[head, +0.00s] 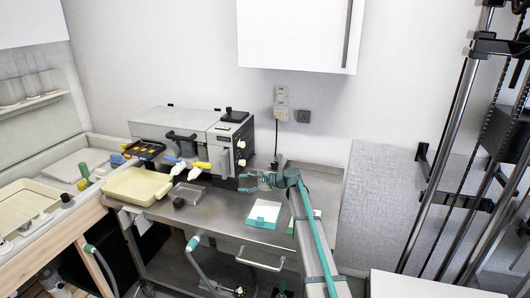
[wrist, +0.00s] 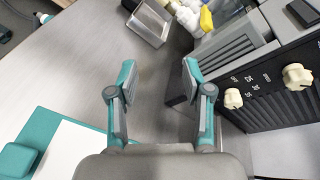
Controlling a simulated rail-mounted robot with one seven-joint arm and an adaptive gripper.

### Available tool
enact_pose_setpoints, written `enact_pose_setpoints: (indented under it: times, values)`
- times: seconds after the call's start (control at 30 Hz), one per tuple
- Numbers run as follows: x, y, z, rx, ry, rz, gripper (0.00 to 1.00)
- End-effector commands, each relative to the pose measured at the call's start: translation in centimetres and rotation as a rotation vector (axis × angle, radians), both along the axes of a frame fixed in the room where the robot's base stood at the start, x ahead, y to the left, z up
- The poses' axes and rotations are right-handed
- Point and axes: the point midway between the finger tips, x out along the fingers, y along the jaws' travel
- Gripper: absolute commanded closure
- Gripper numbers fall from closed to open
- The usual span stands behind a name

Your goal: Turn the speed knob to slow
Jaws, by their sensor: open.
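The machine (head: 205,140) is a grey box with a dark control panel at its right end. Two cream knobs sit on that panel, an upper one (head: 241,144) and a lower one (head: 241,163). In the wrist view one knob (wrist: 233,98) is beside printed numbers and the other (wrist: 298,76) is farther right. I cannot tell from the markings which is the speed knob or where it points. My gripper (head: 250,181) is open and empty, low over the steel bench in front of the panel. In the wrist view its fingers (wrist: 157,82) are apart, left of both knobs and touching neither.
A teal-edged pad with white paper (head: 264,213) lies on the bench below my gripper. A cream tray (head: 137,186) is farther left. A wall socket (head: 281,97) is behind.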

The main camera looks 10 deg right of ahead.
Motion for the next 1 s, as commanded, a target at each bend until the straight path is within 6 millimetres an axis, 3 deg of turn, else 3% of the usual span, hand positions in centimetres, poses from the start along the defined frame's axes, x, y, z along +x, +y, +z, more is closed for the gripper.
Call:
enact_pose_setpoints:
  times: [0.03,0.1,0.3,0.5,1.0]
  values:
    - [3.0,-1.5,1.6,-0.013,-0.067,-0.031,0.50]
    - [5.5,-3.1,4.0,-0.031,-0.151,-0.069,0.50]
    - [10.1,-6.5,8.8,-0.076,-0.311,-0.152,0.50]
    - [11.4,-7.5,10.5,-0.091,-0.362,-0.179,0.50]
    - [13.2,-5.4,10.1,-0.090,-0.358,-0.177,0.50]
